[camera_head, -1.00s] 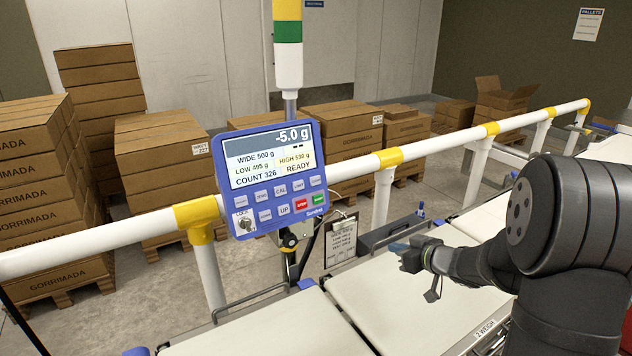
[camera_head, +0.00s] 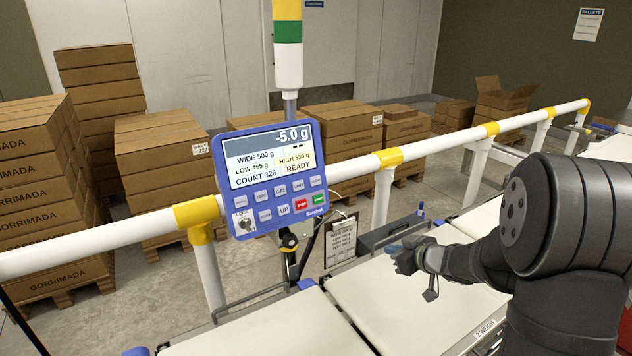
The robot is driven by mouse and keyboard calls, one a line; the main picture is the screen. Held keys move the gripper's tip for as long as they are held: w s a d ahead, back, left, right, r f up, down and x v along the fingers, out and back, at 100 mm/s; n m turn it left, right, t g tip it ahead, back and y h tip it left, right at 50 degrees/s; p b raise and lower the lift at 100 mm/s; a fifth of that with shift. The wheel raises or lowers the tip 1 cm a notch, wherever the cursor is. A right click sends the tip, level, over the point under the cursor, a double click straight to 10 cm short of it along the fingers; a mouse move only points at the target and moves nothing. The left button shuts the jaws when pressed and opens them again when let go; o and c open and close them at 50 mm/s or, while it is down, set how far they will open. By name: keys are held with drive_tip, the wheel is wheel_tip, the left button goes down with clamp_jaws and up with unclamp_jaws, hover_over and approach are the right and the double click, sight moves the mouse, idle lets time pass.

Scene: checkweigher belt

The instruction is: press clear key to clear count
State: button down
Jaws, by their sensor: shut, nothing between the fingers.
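The blue control panel (camera_head: 277,217) stands at the rail, its screen (camera_head: 270,158) facing me. The screen reads -5.0 g, WIDE 500 g, LOW 495 g, HIGH 530 g, COUNT 326 and READY. Below it are several small grey keys (camera_head: 281,190), a red STOP key (camera_head: 301,204), a green key (camera_head: 319,199) and a key switch (camera_head: 244,223). The small key labels are hard to read, so I cannot tell which one is clear. My gripper (camera_head: 393,249) is shut and empty, above the belt to the right of and below the panel, apart from it.
White belts (camera_head: 384,297) run below. A white rail with yellow joints (camera_head: 389,158) passes behind the panel. A clipboard (camera_head: 341,241) hangs beside the panel, near a dark grey box (camera_head: 394,232). Stacked cartons (camera_head: 165,180) stand behind the rail.

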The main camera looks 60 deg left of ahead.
sight(315, 180)
drive_tip(key=s+a+r+n+t, duration=0.3)
drive_tip(key=s+r+n+t, duration=0.3)
drive_tip(key=r+n, duration=0.3)
drive_tip(key=s+a+r+n+t, duration=0.3)
drive_tip(key=s+r+n+t, duration=0.3)
drive_tip(key=r+n, duration=0.3)
drive_tip(key=s+n, duration=0.1)
drive_tip(key=n, duration=0.1)
drive_tip(key=shift+s+r+n, duration=0.15)
drive_tip(key=shift+n, duration=0.25)
drive_tip(key=shift+a, duration=0.1)
drive_tip(key=shift+a+f, duration=0.4)
drive_tip(key=shift+a, duration=1)
drive_tip(key=shift+a+f, duration=0.45)
drive_tip(key=shift+a, duration=0.9)
drive_tip(key=shift+a+f, duration=0.4)
drive_tip(key=shift+a, duration=1)
drive_tip(key=shift+a, duration=0.1)
drive_tip(key=shift+a+f, duration=0.15)
drive_tip(key=shift+a, duration=0.15)
